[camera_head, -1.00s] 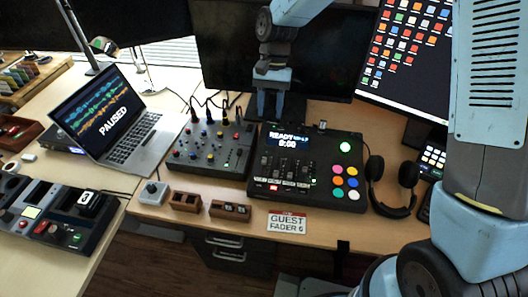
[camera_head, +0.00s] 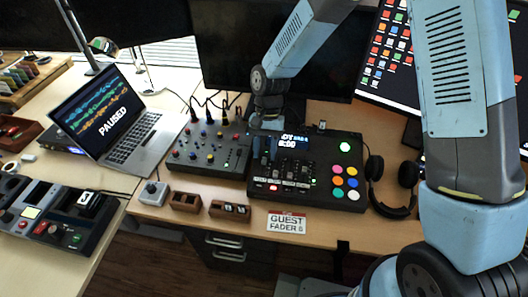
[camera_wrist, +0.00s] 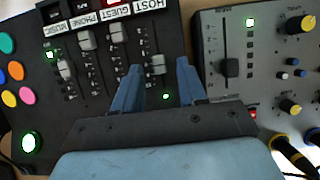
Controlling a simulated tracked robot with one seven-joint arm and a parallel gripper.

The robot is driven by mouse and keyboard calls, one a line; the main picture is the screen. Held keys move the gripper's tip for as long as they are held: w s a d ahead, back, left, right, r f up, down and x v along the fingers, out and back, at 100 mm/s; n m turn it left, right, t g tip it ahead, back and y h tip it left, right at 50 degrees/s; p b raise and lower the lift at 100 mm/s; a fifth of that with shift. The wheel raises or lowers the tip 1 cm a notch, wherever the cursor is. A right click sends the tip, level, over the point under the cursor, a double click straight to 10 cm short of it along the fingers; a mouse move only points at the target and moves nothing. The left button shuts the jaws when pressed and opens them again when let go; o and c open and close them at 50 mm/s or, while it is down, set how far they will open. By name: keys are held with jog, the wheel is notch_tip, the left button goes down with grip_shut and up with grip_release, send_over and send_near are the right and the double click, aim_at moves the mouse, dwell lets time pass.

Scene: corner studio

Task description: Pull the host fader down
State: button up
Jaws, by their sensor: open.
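The black fader console (camera_head: 352,146) stands on the desk below the monitor. It also fills the left of the wrist view (camera_wrist: 40,112), upside down, with fader labels MUSIC, PHONE, GUEST and HOST. The host fader (camera_wrist: 157,64) is the rightmost there, with its cap farther from the label row than the other caps. A green light glows near its slot. My gripper (camera_wrist: 158,67) is open, one fingertip on each side of the host fader cap. I cannot tell whether they touch it. In the head view my gripper (camera_head: 265,148) is over the console's left edge and partly hides its screen.
A grey mixer (camera_head: 205,147) sits close left of the console, with knobs and its own fader (camera_wrist: 230,67). Headphones (camera_head: 392,190) lie to the right. A GUEST FADER sign (camera_head: 287,222) is at the front edge. A laptop (camera_head: 115,120) stands farther left.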

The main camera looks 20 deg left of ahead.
jog(key=shift+s+f, duration=0.2)
jog(key=shift+f, duration=0.2)
grip_shut()
dwell(0.5)
